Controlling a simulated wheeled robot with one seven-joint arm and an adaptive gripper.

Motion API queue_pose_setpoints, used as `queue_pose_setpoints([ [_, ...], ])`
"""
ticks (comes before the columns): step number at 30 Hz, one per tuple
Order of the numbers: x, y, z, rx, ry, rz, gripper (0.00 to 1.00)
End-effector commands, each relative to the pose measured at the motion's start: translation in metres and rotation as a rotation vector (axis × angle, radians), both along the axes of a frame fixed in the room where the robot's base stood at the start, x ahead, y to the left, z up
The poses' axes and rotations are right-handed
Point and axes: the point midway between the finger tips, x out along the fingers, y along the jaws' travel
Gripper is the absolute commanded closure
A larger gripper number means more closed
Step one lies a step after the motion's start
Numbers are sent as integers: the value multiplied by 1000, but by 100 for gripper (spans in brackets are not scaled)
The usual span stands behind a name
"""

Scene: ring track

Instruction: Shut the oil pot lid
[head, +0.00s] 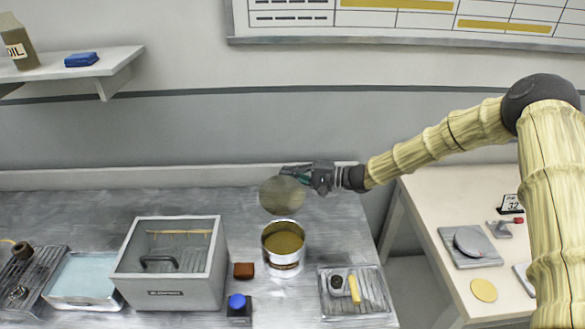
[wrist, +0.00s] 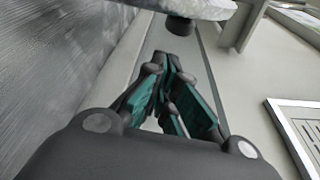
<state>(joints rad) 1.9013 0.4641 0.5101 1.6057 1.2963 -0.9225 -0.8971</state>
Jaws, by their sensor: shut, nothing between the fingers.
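The oil pot (head: 283,262) is a round metal pot with yellowish oil inside, standing on the grey bench. Its lid (head: 281,197) is a round greyish disc, raised and tilted up behind the pot's mouth, so the pot is open. My gripper (head: 287,171) is at the lid's upper edge, reaching in from the right. In the wrist view my gripper's fingers (wrist: 175,62) are closed together with nothing between them. A pale rounded edge with a dark knob (wrist: 181,25) shows just beyond the fingertips, probably the lid. I cannot tell whether the fingers touch it.
A grey open box (head: 167,293) stands left of the pot. A brown block (head: 244,270) and a blue-topped button (head: 238,302) lie between them. A ribbed tray (head: 355,305) with small items is at the right front. The bench behind the box is clear.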

Motion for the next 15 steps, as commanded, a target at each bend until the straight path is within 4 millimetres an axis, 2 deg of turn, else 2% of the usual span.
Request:
queue_pose_setpoints([
  [6, -16, -1, 6, 0, 1, 0, 100],
  [15, -19, -2, 5, 0, 0, 0, 100],
])
